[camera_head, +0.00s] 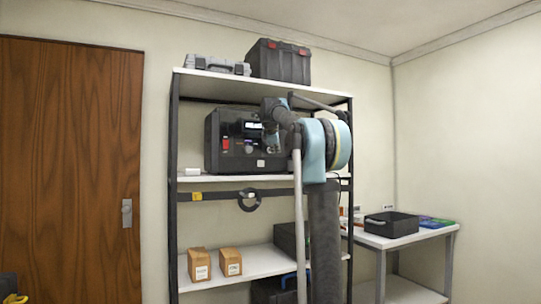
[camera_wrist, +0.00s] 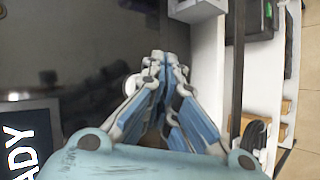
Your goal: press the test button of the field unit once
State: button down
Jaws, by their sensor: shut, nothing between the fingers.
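The field unit (camera_head: 215,160) is a black case on the upper middle shelf, with a small screen, a red part and a pale square on its front. In the wrist view its dark front (camera_wrist: 75,45) fills the left side, and a lit screen (camera_wrist: 28,140) shows the letters "ADY". My gripper (camera_wrist: 165,58) is shut and empty, with its tips over the right part of the dark front. A pale round part (camera_wrist: 132,86) shows just left of the fingers, partly hidden by them; I cannot tell whether they touch it. In the head view my gripper (camera_head: 271,143) is in front of the unit's right half.
The shelf rack (camera_head: 174,215) holds cardboard boxes (camera_head: 199,264) below and a black case (camera_head: 280,62) on top. A side table (camera_head: 405,238) with a black tray (camera_head: 391,225) stands right.

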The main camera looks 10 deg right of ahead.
jog(key=shift+w+a+r, duration=0.1)
jog(key=shift+w+a, duration=0.15)
jog(key=shift+w, duration=0.5)
dwell(1.2)
jog(key=shift+s, duration=0.1)
jog(key=shift+s+d, duration=0.25)
jog(key=shift+s, duration=0.45)
jog(key=shift+s+d, duration=0.25)
jog(key=shift+s, duration=0.55)
jog(key=shift+s+d, duration=0.3)
jog(key=shift+s, duration=0.5)
jog(key=shift+s+d, duration=0.25)
jog(key=shift+s, duration=0.55)
jog(key=s+f+m+g+y, duration=0.1)
jog(key=s+f+m+g, duration=0.3)
jog(key=s+f, duration=2.3)
jog(key=s+a+f+m+g+y, duration=0.1)
jog(key=s+f+m+g, duration=0.3)
jog(key=s+f+m, duration=0.8)
jog(key=s+f+y, duration=0.1)
jog(key=s+f, duration=1.4)
jog(key=f, duration=0.4)
jog(key=shift+s+g, duration=0.35)
jog(key=shift+g, duration=0.05)
